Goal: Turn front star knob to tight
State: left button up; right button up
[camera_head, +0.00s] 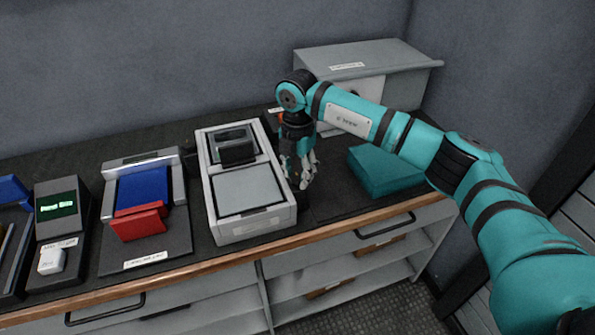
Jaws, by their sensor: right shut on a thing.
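My right gripper (302,172) points down beside the right side of the grey two-window device (260,222), just above the dark bench top. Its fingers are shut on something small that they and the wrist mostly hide. It appears to be the front star knob, but its shape and how far it is turned cannot be made out. My left gripper is not in view.
A teal box (385,172) lies right of the gripper, and a large grey cabinet (400,62) stands behind it. A blue and red unit (145,200) and a small green-screen device (58,207) are at left. The bench's wooden front edge (225,255) is close.

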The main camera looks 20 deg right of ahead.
aim_at(297, 176)
jog(key=shift+w+r, duration=0.1)
jog(key=o, duration=1.2)
jog(key=shift+c, duration=0.2)
notch_tip(297, 176, up, 12)
